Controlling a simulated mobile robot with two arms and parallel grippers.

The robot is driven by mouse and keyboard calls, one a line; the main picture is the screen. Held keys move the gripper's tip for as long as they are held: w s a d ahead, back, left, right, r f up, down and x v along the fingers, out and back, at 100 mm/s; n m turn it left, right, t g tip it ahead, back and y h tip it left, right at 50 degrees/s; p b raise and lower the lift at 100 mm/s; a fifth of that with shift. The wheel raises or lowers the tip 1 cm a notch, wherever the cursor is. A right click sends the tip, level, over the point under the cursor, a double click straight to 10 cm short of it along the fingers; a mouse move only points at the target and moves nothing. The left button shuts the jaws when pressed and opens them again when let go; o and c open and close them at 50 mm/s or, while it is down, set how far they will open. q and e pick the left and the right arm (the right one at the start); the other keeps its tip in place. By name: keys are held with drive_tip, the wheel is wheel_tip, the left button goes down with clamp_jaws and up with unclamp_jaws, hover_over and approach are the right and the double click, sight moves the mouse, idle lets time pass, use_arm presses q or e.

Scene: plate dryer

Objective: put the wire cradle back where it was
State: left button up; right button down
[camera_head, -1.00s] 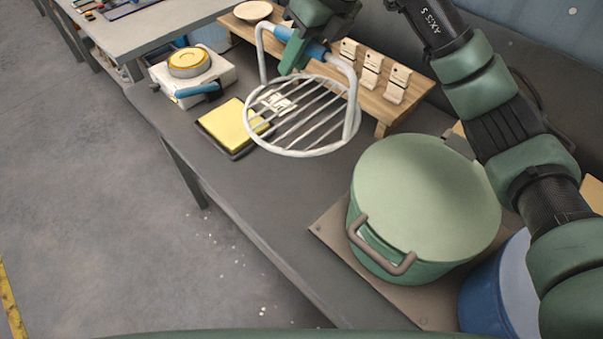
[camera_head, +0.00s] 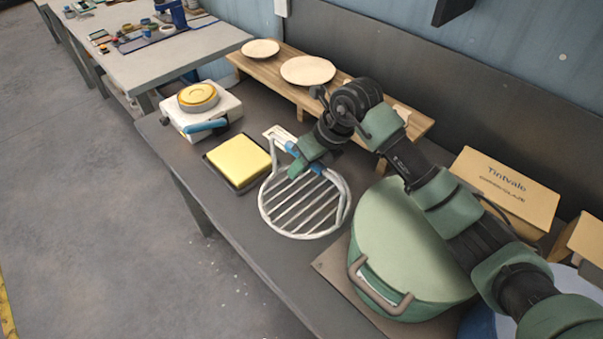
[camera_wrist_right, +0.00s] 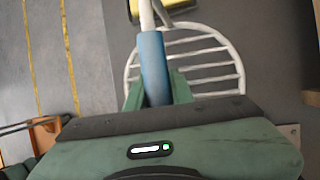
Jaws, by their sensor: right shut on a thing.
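The white wire cradle (camera_head: 298,236), a round rack of bars with a tall arched handle, is at the bench between a yellow pad and the green pot. My right gripper (camera_head: 306,164) is shut on the blue sleeve of its handle (camera_head: 291,149). In the right wrist view the blue sleeve (camera_wrist_right: 154,65) lies between the green fingers, with the cradle's round rack (camera_wrist_right: 242,76) below. The rack looks roughly level and low over the bench; I cannot tell whether it touches. My left gripper is not in view.
The lidded green pot (camera_head: 395,235) stands close to the cradle's right. The yellow pad in a dark tray (camera_head: 238,160) is at its left. A white device (camera_head: 201,108) stands farther left. A wooden shelf (camera_head: 275,75) with plates is behind. A carton (camera_head: 505,190) is at the right.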

sight(302, 196)
wheel_tip(302, 196, down, 4)
drive_tip(key=shift+r+p, duration=0.25)
drive_tip(key=shift+p, duration=0.2)
drive_tip(key=shift+f+b, duration=0.65)
drive_tip(key=shift+b, duration=0.05)
drive_tip(key=c, duration=1.2)
unclamp_jaws()
drive_tip(key=shift+c, duration=0.2)
drive_tip(key=shift+r, duration=0.1)
